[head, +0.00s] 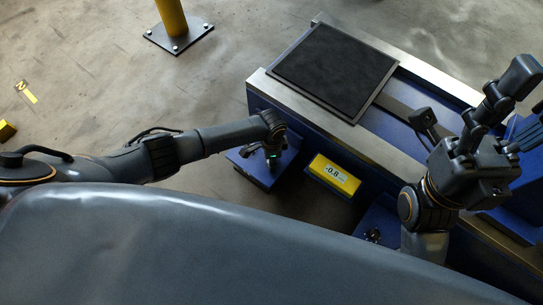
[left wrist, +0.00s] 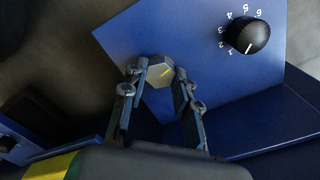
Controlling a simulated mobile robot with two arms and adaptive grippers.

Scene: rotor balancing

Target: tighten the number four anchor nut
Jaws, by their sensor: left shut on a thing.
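My left gripper (left wrist: 157,80) is shut on this nut, with a finger on either side. No number shows on the nut. In the head view my left gripper (head: 272,155) reaches down onto the blue foot plate (head: 252,170) beside the machine, and the nut is hidden there. My right gripper (head: 472,100) is raised over the machine's right part, with its fingers spread and nothing between them.
A black knob (left wrist: 248,36) with numbers 1 to 6 stands near the nut. A yellow display (head: 334,175) reads about -0.8 beside the left gripper. A black mat (head: 335,70) lies on the blue machine bed. A yellow post (head: 172,18) stands on open floor behind.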

